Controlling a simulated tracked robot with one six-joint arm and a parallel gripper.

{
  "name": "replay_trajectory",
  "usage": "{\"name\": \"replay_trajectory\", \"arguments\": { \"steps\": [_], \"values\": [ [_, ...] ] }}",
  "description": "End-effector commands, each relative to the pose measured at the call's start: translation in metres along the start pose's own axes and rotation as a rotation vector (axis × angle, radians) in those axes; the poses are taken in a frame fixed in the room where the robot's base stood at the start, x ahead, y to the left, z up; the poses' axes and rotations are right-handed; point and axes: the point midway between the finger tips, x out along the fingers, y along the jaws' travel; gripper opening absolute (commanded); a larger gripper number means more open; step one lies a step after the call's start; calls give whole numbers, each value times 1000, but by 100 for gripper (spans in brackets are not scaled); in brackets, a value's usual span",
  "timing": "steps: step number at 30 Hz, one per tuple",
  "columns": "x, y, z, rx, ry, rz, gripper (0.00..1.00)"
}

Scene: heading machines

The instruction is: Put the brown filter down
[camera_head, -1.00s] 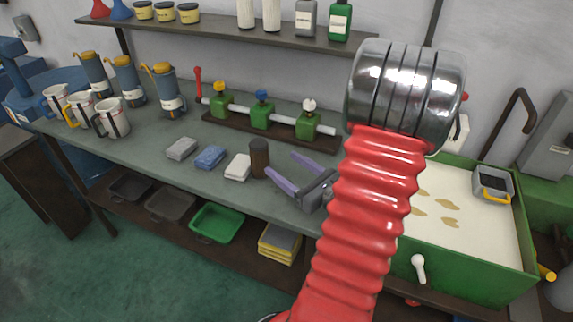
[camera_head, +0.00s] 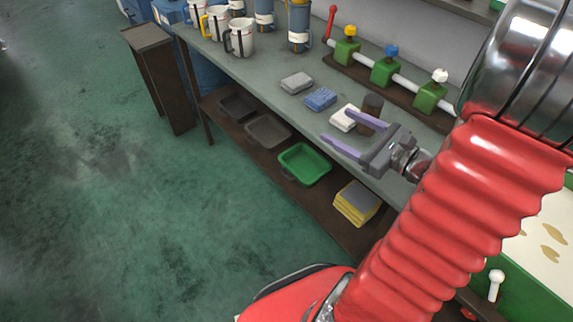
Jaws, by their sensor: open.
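The brown filter (camera_head: 373,104) is a dark upright cylinder standing on the grey bench top (camera_head: 262,89), right beside a white block (camera_head: 344,118). My gripper (camera_head: 336,126) has two purple fingers spread apart, pointing left over the front part of the bench. Nothing is held between the fingers. The upper finger crosses in front of the filter's lower part in this view. I cannot tell whether it touches the filter.
A blue sponge-like block (camera_head: 320,98) and a grey block (camera_head: 297,82) lie left of the white block. A green valve manifold (camera_head: 385,73) stands behind. Mugs (camera_head: 239,37) stand at the far left. The lower shelf holds a green tray (camera_head: 304,165). Floor at left is clear.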

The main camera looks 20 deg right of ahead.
Motion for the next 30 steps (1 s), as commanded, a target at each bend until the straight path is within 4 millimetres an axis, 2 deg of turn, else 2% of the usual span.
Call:
{"name": "replay_trajectory", "arguments": {
  "steps": [1, 6, 12, 15, 18, 22, 25, 30],
  "values": [
    [12, 22, 12, -64, 13, 87, 65],
    [30, 90, 33, -274, 62, 355, 65],
    [30, 159, 46, -554, 115, 641, 65],
    [23, 186, 48, -707, 137, 769, 65],
    [14, 207, 50, -868, 157, 888, 65],
    [0, 225, 52, -1088, 179, 1023, 65],
    [-9, 233, 53, -1268, 192, 1112, 65],
    [-23, 234, 61, -1587, 209, 1227, 65]
  ]
}}
